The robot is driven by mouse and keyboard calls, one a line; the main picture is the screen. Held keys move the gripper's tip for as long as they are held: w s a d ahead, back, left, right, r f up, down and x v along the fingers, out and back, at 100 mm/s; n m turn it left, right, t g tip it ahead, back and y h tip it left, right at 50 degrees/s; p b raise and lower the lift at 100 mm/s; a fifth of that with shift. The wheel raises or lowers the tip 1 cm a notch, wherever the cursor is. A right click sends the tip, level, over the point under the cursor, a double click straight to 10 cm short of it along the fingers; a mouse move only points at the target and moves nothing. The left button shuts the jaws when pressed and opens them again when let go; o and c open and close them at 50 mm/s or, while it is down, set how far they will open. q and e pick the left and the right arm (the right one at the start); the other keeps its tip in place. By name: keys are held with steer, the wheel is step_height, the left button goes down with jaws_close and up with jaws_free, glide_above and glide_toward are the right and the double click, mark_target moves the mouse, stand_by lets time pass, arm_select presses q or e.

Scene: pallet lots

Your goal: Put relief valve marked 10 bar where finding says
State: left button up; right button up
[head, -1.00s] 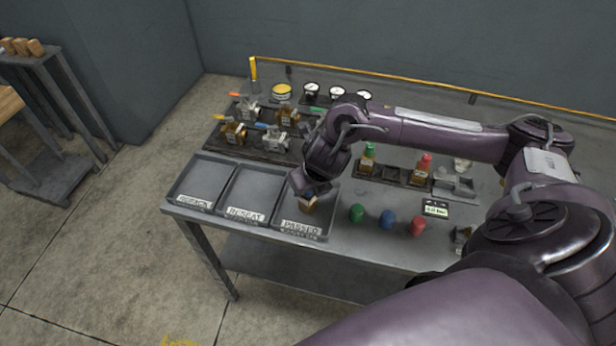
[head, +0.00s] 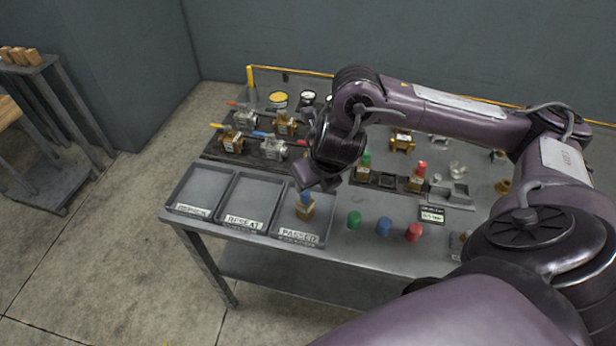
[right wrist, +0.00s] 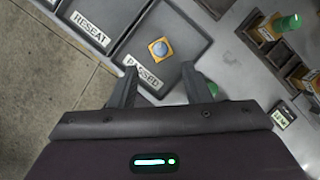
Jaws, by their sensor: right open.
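A brass relief valve with a blue cap (head: 305,207) stands in the tray labelled PASSED (head: 318,238); its marking is too small to read. It also shows in the right wrist view (right wrist: 160,48), clear of the fingers. My right gripper (right wrist: 160,76) is open and empty, just above the near part of that tray. The tray labelled RESEAT (head: 243,221) and a third tray (head: 192,210) with a hard-to-read label are empty. A small display (head: 432,214) sits on the bench; its text is not legible. My left gripper is out of view.
A dark rack (head: 388,181) holds valves with green (head: 366,157) and red (head: 421,168) caps. Loose green (head: 354,220), blue (head: 384,227) and red (head: 414,233) caps stand at the front. Several lever valves (head: 245,118) and gauges fill the back left.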

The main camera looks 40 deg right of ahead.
steer(key=p+v, duration=0.1)
steer(key=v, duration=0.2)
steer(key=shift+f, duration=0.1)
stand_by(0.5)
